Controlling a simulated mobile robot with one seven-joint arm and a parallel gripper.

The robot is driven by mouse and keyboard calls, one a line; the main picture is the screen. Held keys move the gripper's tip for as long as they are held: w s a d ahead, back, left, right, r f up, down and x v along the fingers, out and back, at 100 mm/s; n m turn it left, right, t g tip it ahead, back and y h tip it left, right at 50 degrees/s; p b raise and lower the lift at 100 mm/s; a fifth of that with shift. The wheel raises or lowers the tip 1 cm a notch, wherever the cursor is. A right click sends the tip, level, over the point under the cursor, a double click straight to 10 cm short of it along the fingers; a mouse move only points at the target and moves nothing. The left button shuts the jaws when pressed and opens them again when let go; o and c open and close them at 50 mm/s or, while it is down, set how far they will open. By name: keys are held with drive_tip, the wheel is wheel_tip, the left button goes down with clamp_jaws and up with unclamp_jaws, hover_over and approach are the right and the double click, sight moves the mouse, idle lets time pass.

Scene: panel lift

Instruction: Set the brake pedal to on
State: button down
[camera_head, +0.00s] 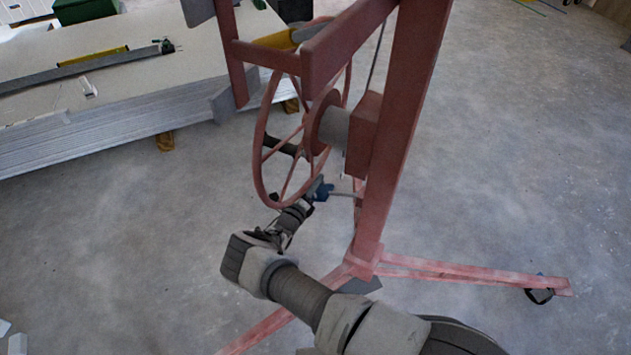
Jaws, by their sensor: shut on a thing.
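The red panel lift's post (402,130) stands right of centre, with a large red spoked wheel (258,150) on its left side. Below the wheel, a thin grey rod (344,194) runs nearly level from the post to a small blue pad (319,189), which looks like the brake pedal. My gripper (311,195) reaches up from below and is shut on the blue pad at its left end. The fingertips are small and partly merge with the pad and the wheel's lower rim. I cannot tell the pedal's on or off setting from this view.
Red legs (460,273) spread over the floor, one ending in a dark caster (540,295). A stack of pale panels (120,95) lies at upper left. Floor at right is clear.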

drive_tip(key=shift+d, duration=0.5)
drive_tip(key=c, duration=0.9)
unclamp_jaws()
drive_tip(key=shift+f, duration=0.1)
drive_tip(key=shift+a, duration=0.15)
drive_tip(key=shift+a, duration=0.1)
drive_tip(key=p+v, duration=0.4)
drive_tip(key=v, duration=1.3)
drive_tip(key=shift+s, duration=0.2)
